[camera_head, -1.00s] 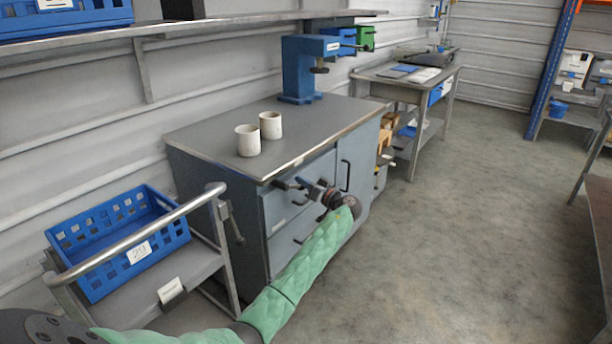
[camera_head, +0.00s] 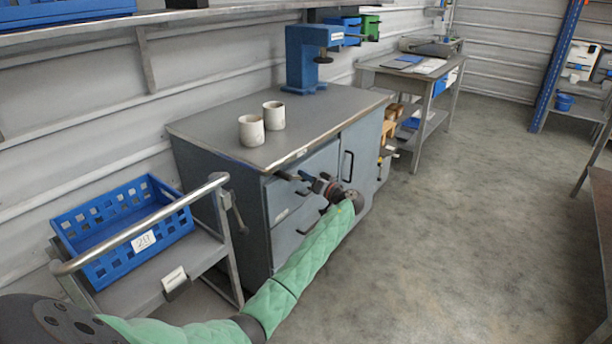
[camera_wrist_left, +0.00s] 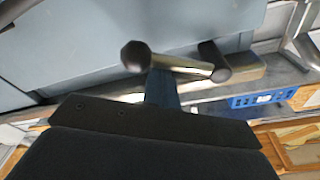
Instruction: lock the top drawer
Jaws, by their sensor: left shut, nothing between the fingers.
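The grey cabinet (camera_head: 238,137) has a top drawer (camera_head: 322,165) under its worktop edge, with another drawer front (camera_head: 298,232) below. My left gripper (camera_head: 303,178) is shut and empty, at the top drawer's front near its upper left part. In the left wrist view, its narrow blue fingers (camera_wrist_left: 162,90) are close to a short rounded metal bar (camera_wrist_left: 180,63) with a dark round end, on or before the grey front. I cannot tell whether they touch, or whether the bar is the lock lever or a handle. The drawer looks closed. My right gripper is out of view.
Two white cups (camera_head: 262,122) and a blue press (camera_head: 302,60) stand on the cabinet. A trolley with a tubular handle (camera_head: 140,225) and a blue crate (camera_head: 118,228) stands close on the left. The floor (camera_head: 450,220) to the right is clear.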

